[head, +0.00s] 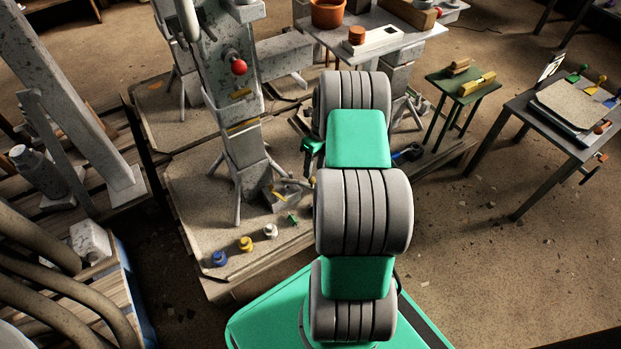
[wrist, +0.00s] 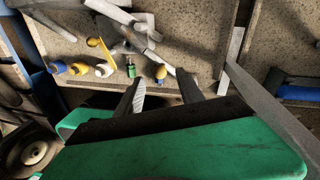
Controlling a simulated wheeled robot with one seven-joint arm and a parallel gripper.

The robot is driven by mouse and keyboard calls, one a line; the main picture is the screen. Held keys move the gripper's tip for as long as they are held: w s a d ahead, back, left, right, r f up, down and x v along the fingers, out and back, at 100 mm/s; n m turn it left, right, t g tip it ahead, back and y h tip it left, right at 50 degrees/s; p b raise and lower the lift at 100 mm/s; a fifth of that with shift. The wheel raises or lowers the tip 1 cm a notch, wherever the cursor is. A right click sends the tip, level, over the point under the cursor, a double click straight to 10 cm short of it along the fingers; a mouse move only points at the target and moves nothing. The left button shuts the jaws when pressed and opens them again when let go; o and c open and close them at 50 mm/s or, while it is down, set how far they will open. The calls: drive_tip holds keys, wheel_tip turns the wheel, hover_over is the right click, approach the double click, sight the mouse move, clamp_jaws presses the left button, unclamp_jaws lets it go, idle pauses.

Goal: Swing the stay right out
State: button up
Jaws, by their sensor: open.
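A speckled grey landing leg (head: 240,120) stands upright on a tan board, with a red knob (head: 238,67) on its side. Thin grey struts spread at its foot, one on the left (head: 237,205). I cannot tell for sure which strut is the stay. In the wrist view, grey struts of the foot (wrist: 160,54) lie beyond my gripper. My gripper (wrist: 160,92) is open, its two dark fingers apart with nothing seen held between them. In the head view it is mostly hidden by my arm; a green part shows left of the arm.
A row of small knobs, blue (head: 219,258), yellow (head: 245,244), white (head: 270,230) and green (head: 293,218), stands along the board's front edge. A grey bar (wrist: 231,58) lies right of my fingers. A green stool (head: 462,84) and dark table (head: 520,110) stand right; floor there is open.

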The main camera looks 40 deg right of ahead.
sight(312, 180)
drive_tip(key=f+b, duration=0.1)
drive_tip(key=f, duration=0.2)
drive_tip(key=a+f+b, duration=0.1)
drive_tip(key=f, duration=0.2)
drive_tip(key=shift+s+a, duration=0.1)
drive_tip(key=shift+c, duration=0.3)
clamp_jaws()
idle(0.9)
